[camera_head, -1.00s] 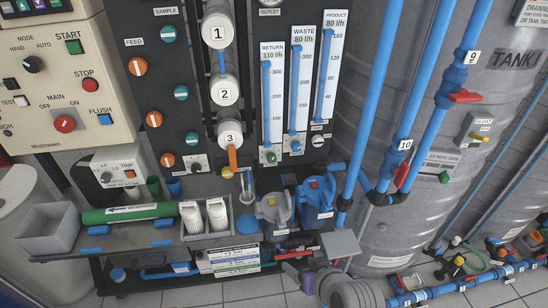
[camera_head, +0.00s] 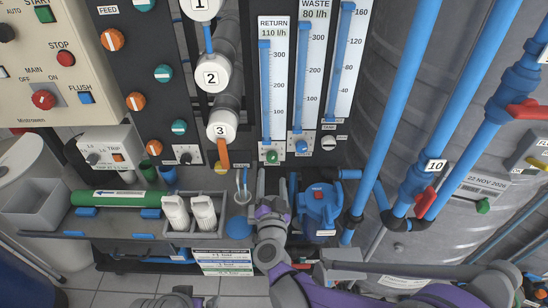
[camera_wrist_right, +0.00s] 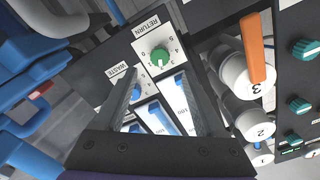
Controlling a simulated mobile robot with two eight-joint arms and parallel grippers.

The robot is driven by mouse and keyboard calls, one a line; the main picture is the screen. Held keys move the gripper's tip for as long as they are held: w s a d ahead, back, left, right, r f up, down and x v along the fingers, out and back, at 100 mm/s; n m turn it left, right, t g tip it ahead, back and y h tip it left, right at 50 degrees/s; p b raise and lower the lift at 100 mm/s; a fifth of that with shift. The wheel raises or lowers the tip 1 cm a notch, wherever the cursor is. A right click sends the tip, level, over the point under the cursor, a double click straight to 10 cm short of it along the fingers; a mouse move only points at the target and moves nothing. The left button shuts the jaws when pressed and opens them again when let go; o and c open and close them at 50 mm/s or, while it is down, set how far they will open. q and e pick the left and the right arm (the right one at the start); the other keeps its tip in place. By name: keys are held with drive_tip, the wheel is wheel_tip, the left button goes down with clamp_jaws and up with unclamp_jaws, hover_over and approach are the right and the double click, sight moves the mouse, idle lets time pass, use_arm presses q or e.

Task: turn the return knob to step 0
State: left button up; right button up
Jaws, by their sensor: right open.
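The return knob (camera_head: 271,157) is small and green, at the foot of the RETURN flow column (camera_head: 273,95), whose label reads 110 l/h. In the right wrist view the knob (camera_wrist_right: 160,60) sits on a white dial with printed numbers. Its pale mark runs roughly up and down; I cannot tell which number it points to. My right gripper (camera_head: 272,180) is just below the knob in the head view. In the right wrist view its open, empty fingers (camera_wrist_right: 158,72) stand either side of the line to the knob, apart from it. My left gripper is not visible.
The blue waste knob (camera_head: 300,147) is close beside the return knob. A blue pump (camera_head: 320,207) and blue vertical pipes (camera_head: 376,110) stand to the right.

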sight(272, 160)
drive_tip(key=w+p, duration=0.1)
drive_tip(key=w, duration=0.8)
clamp_jaws()
